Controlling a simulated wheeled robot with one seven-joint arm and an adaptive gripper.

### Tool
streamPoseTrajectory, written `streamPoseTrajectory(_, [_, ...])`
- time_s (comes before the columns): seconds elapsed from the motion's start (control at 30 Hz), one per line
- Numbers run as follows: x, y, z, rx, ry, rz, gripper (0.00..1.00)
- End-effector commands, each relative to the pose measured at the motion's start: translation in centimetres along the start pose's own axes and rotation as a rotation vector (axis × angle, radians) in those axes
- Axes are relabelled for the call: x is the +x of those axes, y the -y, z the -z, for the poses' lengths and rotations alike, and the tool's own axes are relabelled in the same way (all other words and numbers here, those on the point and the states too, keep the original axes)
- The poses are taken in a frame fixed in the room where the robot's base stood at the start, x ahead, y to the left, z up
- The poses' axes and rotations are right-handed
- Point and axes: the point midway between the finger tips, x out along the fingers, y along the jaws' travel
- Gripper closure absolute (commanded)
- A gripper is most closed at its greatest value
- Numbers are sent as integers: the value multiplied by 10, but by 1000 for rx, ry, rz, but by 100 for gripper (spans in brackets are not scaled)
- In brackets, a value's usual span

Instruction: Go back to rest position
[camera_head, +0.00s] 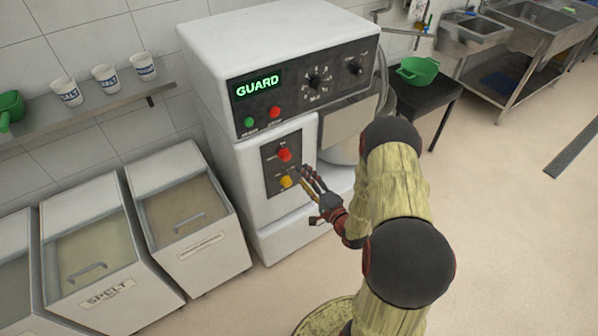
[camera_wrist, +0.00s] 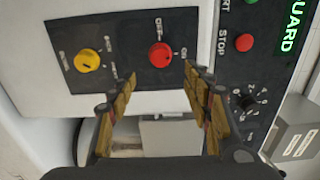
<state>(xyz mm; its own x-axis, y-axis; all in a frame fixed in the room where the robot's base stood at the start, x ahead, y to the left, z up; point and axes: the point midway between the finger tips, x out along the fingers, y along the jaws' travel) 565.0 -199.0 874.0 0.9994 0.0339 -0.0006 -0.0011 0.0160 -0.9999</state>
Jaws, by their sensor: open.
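My gripper (camera_head: 314,190) is open and empty in front of a dark switch panel on a white machine (camera_head: 225,170). The panel carries a red knob (camera_head: 284,155) above a yellow knob (camera_head: 286,181). In the wrist view my gripper (camera_wrist: 160,85) has its two fingers apart, pointing at the panel. The red knob (camera_wrist: 160,55) shows between and beyond the fingertips, and the yellow knob (camera_wrist: 87,60) lies to the left. I cannot tell whether a finger touches the panel. The machine's display reads GUARD in green.
Lidded bins (camera_head: 185,205) stand left of the machine, under a shelf (camera_head: 100,112) with several white cups. A green bowl (camera_head: 417,71) sits on a dark table at the right. A steel sink (camera_head: 525,30) stands at the back right. The floor (camera_head: 510,220) at the right is clear.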

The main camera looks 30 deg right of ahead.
Motion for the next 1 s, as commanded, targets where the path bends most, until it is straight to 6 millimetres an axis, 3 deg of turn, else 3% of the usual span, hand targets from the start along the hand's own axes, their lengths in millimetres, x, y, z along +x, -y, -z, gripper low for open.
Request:
streamPoseTrajectory(0.77, [-6,-4,0,-57,0,-14,50])
streamPoseTrajectory(0.87, [-8,-32,2,-162,1,-120,50])
streamPoseTrajectory(1.0, [-33,-99,7,-327,14,-385,50])
